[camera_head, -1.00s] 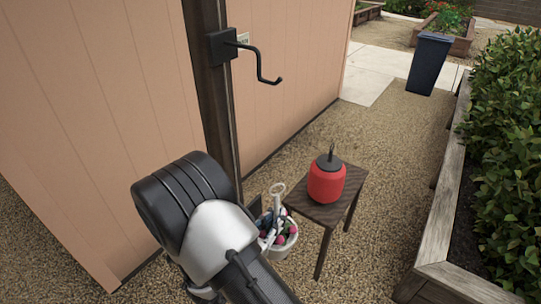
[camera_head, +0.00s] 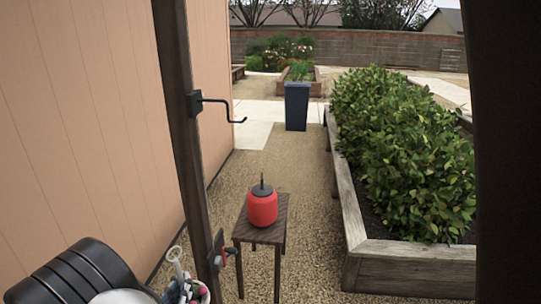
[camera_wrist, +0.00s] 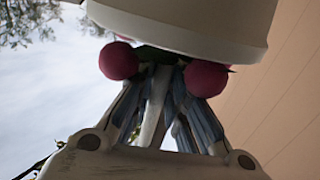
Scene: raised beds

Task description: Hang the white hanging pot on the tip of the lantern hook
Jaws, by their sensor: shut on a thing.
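The black lantern hook (camera_head: 216,101) juts right from the dark post, and its upturned tip (camera_head: 242,121) is bare. The white hanging pot (camera_head: 205,296) shows only partly at the bottom edge in the head view, with a pale ring on a stem (camera_head: 177,259) above it. In the wrist view the pot (camera_wrist: 190,28) fills the top, with round pink things at its rim. My gripper (camera_wrist: 160,88) is shut on the pot's white stem there. The pot is below and left of the hook tip in the head picture, apart from it.
The dark post (camera_head: 186,150) stands beside the tan wall (camera_head: 90,110). A raised bed (camera_head: 412,252) with bushes lies right, a blue bin (camera_head: 296,107) behind.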

